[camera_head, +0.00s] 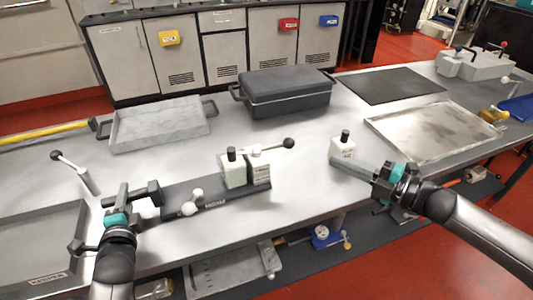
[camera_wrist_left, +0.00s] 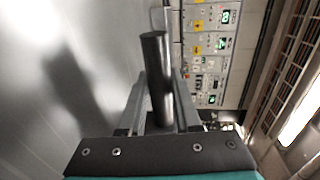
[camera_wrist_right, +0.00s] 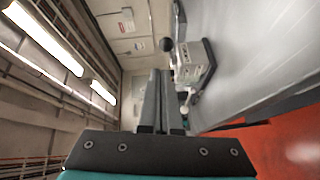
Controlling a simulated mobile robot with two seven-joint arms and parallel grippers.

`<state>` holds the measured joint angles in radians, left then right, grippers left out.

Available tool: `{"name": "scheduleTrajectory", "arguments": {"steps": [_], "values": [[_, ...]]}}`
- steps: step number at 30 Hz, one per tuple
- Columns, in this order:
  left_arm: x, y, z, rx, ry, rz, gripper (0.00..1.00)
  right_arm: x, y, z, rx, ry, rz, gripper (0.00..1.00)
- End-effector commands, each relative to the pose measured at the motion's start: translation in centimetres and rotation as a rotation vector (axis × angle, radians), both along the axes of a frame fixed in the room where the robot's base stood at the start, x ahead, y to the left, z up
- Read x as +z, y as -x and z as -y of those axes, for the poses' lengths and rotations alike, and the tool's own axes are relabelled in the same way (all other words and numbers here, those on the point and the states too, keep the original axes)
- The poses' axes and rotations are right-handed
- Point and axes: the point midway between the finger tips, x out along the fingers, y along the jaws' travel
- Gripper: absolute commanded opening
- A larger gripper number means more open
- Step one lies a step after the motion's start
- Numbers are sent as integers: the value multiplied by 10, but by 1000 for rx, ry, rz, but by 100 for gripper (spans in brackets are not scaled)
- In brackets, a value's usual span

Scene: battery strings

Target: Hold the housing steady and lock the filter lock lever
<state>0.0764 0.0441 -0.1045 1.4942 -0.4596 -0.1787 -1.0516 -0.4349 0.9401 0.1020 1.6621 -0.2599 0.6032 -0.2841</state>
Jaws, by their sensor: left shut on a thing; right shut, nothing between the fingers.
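The housing is a dark base plate (camera_head: 215,197) carrying two pale blocks (camera_head: 234,172) and a white knob (camera_head: 188,208). A lever with a black ball end (camera_head: 289,144) sticks out to the right from the blocks, roughly level. The lever ball (camera_wrist_right: 166,45) and blocks (camera_wrist_right: 190,62) also show in the right wrist view. My left gripper (camera_head: 150,192) is shut on a black cylindrical handle (camera_wrist_left: 155,75) at the plate's left end. My right gripper (camera_head: 335,165) is shut and empty, to the right of the lever and apart from it.
A small white block with a black knob (camera_head: 343,147) stands right behind my right fingertips. A second ball-ended lever (camera_head: 75,170) stands at the left, by a grey tray (camera_head: 40,240). A grey tray (camera_head: 160,125), black case (camera_head: 287,92) and metal tray (camera_head: 435,130) lie behind.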

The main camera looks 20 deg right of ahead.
Motion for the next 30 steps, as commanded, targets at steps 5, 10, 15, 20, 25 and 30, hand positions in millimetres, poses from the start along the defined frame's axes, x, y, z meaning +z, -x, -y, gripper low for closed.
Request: {"name": "scheduleTrajectory", "arguments": {"steps": [5,10,15,20,25,30], "values": [[-10,3,-2,5,-4,-25,0,0,8,11,1,0,-1,0],[-10,3,-2,5,-4,-25,0,0,10,14,0,0,0,0],[-10,3,-2,5,-4,-25,33,0,10,14,0,0,0,0],[-9,3,-2,6,-3,-23,51,1,10,14,1,0,0,0],[-7,2,-2,5,-2,-17,67,1,10,14,1,0,0,0],[-5,1,-1,3,-2,-12,67,1,10,14,1,0,0,0]]}}
